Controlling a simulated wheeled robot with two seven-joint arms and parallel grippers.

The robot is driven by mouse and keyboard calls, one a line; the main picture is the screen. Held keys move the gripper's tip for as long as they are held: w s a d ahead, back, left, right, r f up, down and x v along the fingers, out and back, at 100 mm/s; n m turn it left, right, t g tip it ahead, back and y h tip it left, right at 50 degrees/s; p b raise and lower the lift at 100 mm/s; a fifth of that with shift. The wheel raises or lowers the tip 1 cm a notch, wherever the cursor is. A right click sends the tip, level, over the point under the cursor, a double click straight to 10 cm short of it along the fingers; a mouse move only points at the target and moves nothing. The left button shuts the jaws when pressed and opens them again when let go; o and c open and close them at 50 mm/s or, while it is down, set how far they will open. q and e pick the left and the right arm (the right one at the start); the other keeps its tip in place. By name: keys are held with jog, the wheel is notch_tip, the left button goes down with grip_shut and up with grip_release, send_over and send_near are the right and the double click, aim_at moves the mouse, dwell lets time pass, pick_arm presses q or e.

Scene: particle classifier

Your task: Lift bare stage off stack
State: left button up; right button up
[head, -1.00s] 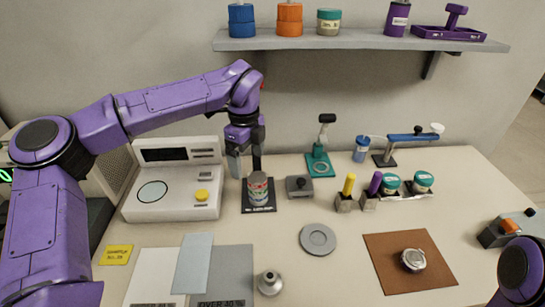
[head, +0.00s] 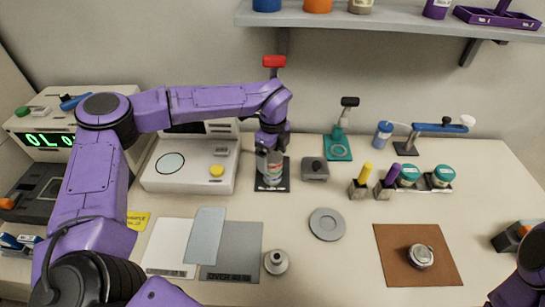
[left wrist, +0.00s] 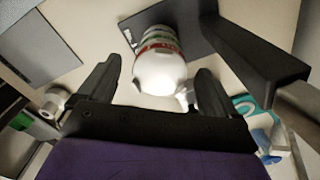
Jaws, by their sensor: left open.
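The stack (head: 269,170) is a short column of banded rings, grey, green and red, standing upright on a black base (head: 283,185). My left gripper (head: 271,143) points down over it and hides its upper part in the head view. In the left wrist view, the stack's smooth white top (left wrist: 158,72) lies between the two open black fingers (left wrist: 157,88), with coloured bands beyond it. The fingers look apart from it on both sides. Which piece is the bare stage I cannot tell. My right gripper is not in view.
A dark post with a red top (head: 273,62) rises behind my left arm. A white instrument with a yellow button (head: 216,171) is left of the stack and a small grey block (head: 315,169) is right of it.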

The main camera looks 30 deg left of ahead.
pick_arm(q)
jog(key=c, duration=1.2)
jog(key=shift+r, duration=0.15)
